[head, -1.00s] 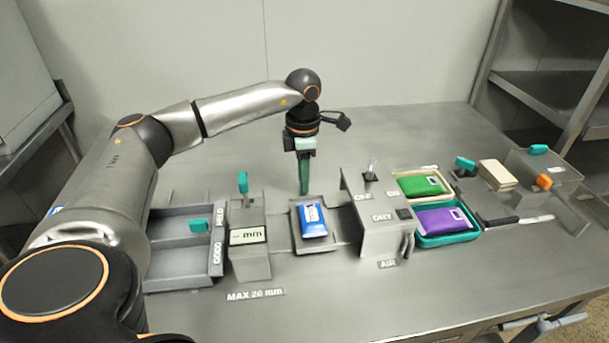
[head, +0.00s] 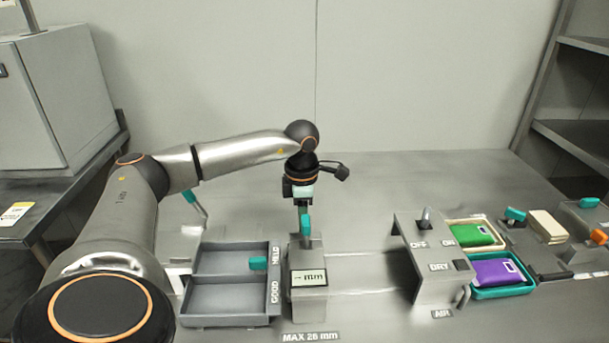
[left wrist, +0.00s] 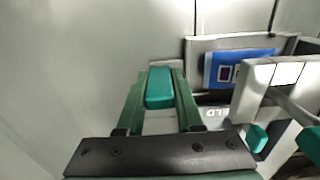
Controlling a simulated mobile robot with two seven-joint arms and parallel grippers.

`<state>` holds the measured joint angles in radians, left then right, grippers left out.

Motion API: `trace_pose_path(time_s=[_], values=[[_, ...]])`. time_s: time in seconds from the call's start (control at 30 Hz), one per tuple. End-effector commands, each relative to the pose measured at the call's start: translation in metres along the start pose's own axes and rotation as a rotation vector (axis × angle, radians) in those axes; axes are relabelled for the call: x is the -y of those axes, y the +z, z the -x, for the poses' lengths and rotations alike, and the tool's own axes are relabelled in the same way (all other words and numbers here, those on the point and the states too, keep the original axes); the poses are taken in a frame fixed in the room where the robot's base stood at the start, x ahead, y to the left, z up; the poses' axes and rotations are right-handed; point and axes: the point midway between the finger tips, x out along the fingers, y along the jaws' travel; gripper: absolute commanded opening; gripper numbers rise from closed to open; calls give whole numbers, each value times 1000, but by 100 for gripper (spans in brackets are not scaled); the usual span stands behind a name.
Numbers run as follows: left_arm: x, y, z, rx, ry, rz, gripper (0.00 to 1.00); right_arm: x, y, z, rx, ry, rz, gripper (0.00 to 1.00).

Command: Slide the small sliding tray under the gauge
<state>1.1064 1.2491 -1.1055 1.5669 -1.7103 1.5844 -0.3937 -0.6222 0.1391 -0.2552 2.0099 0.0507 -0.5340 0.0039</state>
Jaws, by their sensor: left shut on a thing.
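My left gripper (head: 304,196) is behind the gauge (head: 309,278) in the head view, its fingertips hidden by the gauge's upright teal handle (head: 305,228). In the left wrist view its green fingers (left wrist: 160,100) are shut around a teal handle (left wrist: 160,88), which looks like the small sliding tray's. The tray (left wrist: 193,62) carries a blue pouch (left wrist: 222,70) and is partly covered by a grey body, seemingly the gauge. In the head view the tray and pouch are hidden behind the gauge. The gauge's display shows dashes and "mm". My right gripper is not in view.
The rail right of the gauge is bare up to the dryer housing (head: 435,275). Beyond it sit a green pouch (head: 474,235) and a purple pouch (head: 497,272) in trays.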

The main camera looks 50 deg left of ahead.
Motion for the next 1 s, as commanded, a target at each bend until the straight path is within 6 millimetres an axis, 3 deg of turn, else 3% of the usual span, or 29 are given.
trace_pose_path(time_s=[0.07,0.1,0.2,0.57,1.0], values=[[-1,-5,0,-14,-2,3,0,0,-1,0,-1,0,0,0],[-1,-5,0,-14,-2,4,38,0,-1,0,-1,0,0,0],[-1,-4,0,-13,-1,4,48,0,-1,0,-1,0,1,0],[-1,-2,10,-7,0,2,48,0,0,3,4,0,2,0],[-1,-2,99,-7,1,3,48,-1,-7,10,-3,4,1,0]])
